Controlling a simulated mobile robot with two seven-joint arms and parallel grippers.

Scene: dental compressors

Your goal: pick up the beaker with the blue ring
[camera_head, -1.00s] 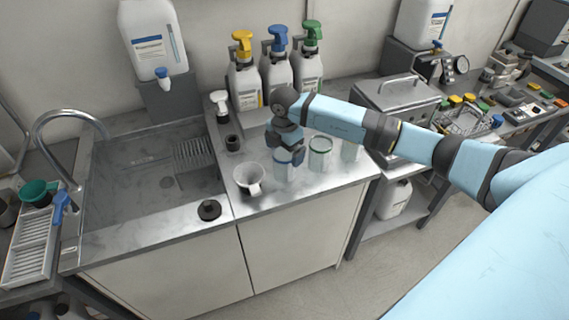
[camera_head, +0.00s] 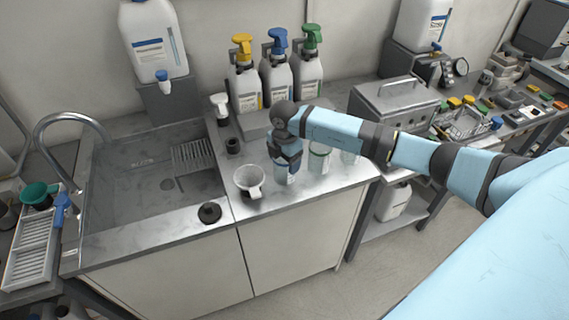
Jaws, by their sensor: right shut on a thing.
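The beaker with the blue ring (camera_head: 284,178) stands on the steel counter, right of a white mug-like vessel (camera_head: 249,181). My right gripper (camera_head: 287,166) is over it, pointing down, with its jaws shut around the upper part of the beaker. The gripper hides the rim and much of the blue ring. A beaker with a green ring (camera_head: 319,158) stands just to the right, partly hidden by my arm. My left gripper does not show.
Another clear beaker (camera_head: 350,157) stands farther right, partly behind my arm. Spray bottles with yellow, blue and green heads (camera_head: 276,75) stand behind. A sink (camera_head: 140,185) lies to the left. A black stopper (camera_head: 209,213) lies near the front edge. A metal box (camera_head: 394,103) is at the right.

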